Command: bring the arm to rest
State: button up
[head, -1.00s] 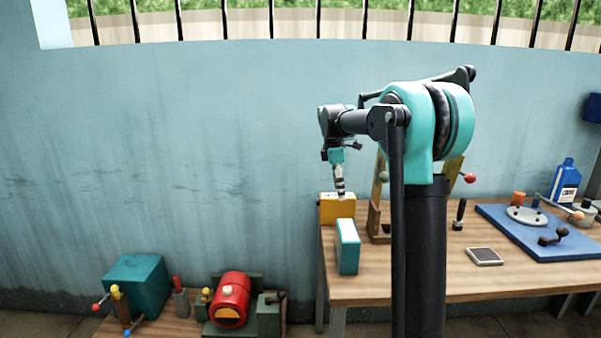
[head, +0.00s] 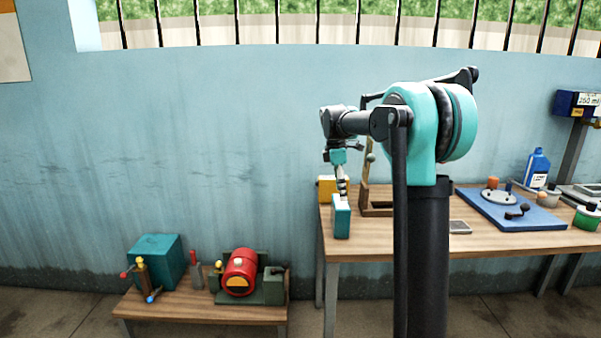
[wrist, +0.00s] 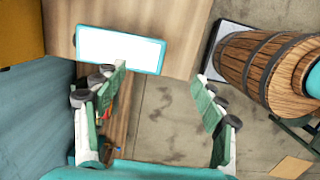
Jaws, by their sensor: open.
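My gripper (head: 342,188) hangs down in the head view in front of the wall, over the left end of the wooden workbench (head: 460,243). In the wrist view my gripper (wrist: 160,95) has its two green-and-white fingers spread wide, with nothing between them. My arm is folded at the top of its dark column in the head view. A teal box with a white face (head: 341,218) stands on the bench, just below the gripper in the picture. In the wrist view its white face (wrist: 120,49) shows beyond the fingers. I cannot tell the exact gap.
A yellow box (head: 327,188) stands behind the teal box. A blue board with fittings (head: 510,208) and a blue bottle (head: 537,168) are at the bench's right. A low table (head: 190,306) holds a red drum (head: 240,271) and a teal cube (head: 155,262). The wrist view shows a wooden barrel (wrist: 262,68).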

jog(key=s+d+f+m+t, duration=0.1)
jog(key=s+f+m, duration=0.4)
jog(key=s, duration=0.6)
jog(key=s+d+f+m+t+y, duration=0.1)
jog(key=s+d+f+m, duration=0.1)
jog(key=s+f+m, duration=0.4)
jog(key=s+d+f+m+t, duration=0.2)
jog(key=s+f+m, duration=0.4)
jog(key=s+f, duration=0.4)
jog(key=s, duration=0.5)
jog(key=shift+s+d+y, duration=0.15)
jog(key=shift+s+y, duration=0.2)
jog(key=shift+y, duration=0.05)
jog(key=shift+f, duration=0.1)
